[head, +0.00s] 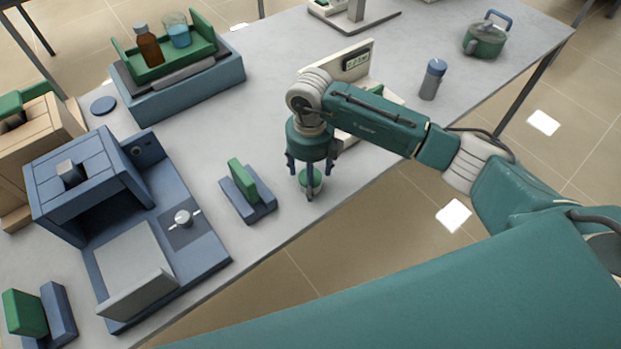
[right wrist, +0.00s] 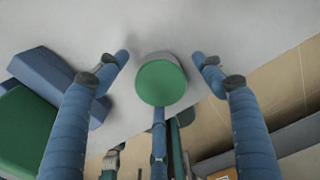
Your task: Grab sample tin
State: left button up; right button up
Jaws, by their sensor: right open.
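The sample tin, a small round tin with a green top (head: 313,179), stands on the grey table near its front edge. In the right wrist view the tin (right wrist: 161,82) shows its green lid and part of a pale side. My right gripper (head: 309,188) points down over the tin, with its blue fingers around it. In the right wrist view the fingers are spread to both sides of the tin, with a gap on each side, and a third finger shows below it. The gripper is open. My left gripper is in neither view.
A blue holder with a green block (head: 245,185) stands just left of the tin. A blue furnace (head: 90,185) with its door lowered is farther left. A beige device (head: 355,62) stands behind my right arm.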

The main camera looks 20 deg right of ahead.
jog(key=shift+r, duration=0.1)
jog(key=c, duration=1.3)
